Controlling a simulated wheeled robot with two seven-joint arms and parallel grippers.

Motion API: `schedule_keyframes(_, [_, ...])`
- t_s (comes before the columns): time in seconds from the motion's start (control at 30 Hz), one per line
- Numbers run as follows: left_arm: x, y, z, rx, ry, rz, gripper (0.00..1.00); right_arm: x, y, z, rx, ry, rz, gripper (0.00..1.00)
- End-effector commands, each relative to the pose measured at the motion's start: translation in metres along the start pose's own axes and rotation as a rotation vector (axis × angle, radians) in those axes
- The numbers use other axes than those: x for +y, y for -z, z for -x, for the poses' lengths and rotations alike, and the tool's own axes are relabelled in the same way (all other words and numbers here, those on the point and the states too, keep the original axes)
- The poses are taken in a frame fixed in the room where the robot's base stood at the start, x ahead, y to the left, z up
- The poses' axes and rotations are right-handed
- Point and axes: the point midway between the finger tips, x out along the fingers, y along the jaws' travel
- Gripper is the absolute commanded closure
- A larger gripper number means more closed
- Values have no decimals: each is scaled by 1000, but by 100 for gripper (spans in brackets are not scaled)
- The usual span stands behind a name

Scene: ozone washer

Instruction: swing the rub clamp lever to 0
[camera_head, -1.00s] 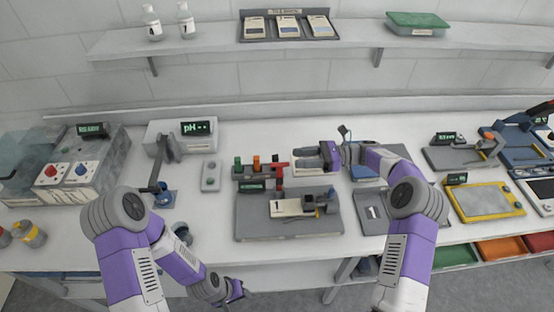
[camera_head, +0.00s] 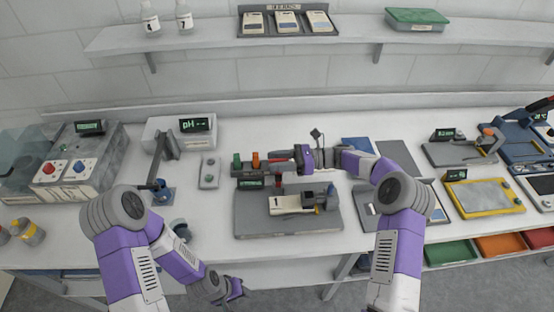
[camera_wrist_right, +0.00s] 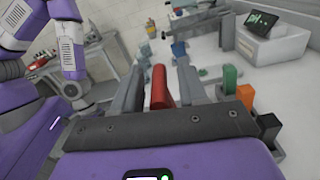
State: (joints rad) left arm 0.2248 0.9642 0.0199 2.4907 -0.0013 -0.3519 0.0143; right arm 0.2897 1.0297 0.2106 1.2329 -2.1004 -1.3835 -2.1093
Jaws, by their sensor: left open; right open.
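The clamp's red lever (camera_head: 281,154) lies to the right of the coloured blocks at the back of the central grey station (camera_head: 250,222). My right gripper (camera_head: 298,158) is at the lever's right end. In the right wrist view the red lever (camera_wrist_right: 160,88) lies between the two open fingers, with a gap visible on each side. A red post (camera_head: 279,182) stands below the lever. A pale block (camera_head: 285,205) lies on the station. A small green-lit display (camera_head: 250,184) is at its left; its reading is too small to tell. My left gripper (camera_head: 235,289) is open and empty off the bench's front edge.
Green (camera_wrist_right: 228,78), orange (camera_wrist_right: 245,95) and black (camera_wrist_right: 268,122) blocks stand close right of the fingers in the wrist view. A pH display (camera_head: 195,124) stands behind left. A grey flat panel (camera_head: 397,156) lies right of my right forearm.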

Motion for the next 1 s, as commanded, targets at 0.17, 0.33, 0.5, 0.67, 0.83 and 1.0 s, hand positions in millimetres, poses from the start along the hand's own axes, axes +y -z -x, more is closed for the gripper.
schedule_keyframes(0.17, [0, 0, 0, 0, 0, 0, 57, 0, 0, -2, 0, 1, 0, 58])
schedule_keyframes(0.33, [0, 0, 0, 0, 0, 0, 57, 0, 0, -2, 0, 0, -1, 68])
schedule_keyframes(0.5, [0, 0, 0, 0, 0, 0, 57, 0, 0, -2, 0, 0, -1, 95])
schedule_keyframes(0.67, [0, 0, 0, 0, 0, 0, 57, 0, 0, -2, 0, 0, -1, 100])
schedule_keyframes(0.83, [0, 0, 0, 0, 0, 0, 57, 0, 0, -2, 0, 0, -1, 100])
schedule_keyframes(1.0, [-2, 0, -5, 0, 0, 0, 57, 1, 2, -2, 0, 0, 8, 100])
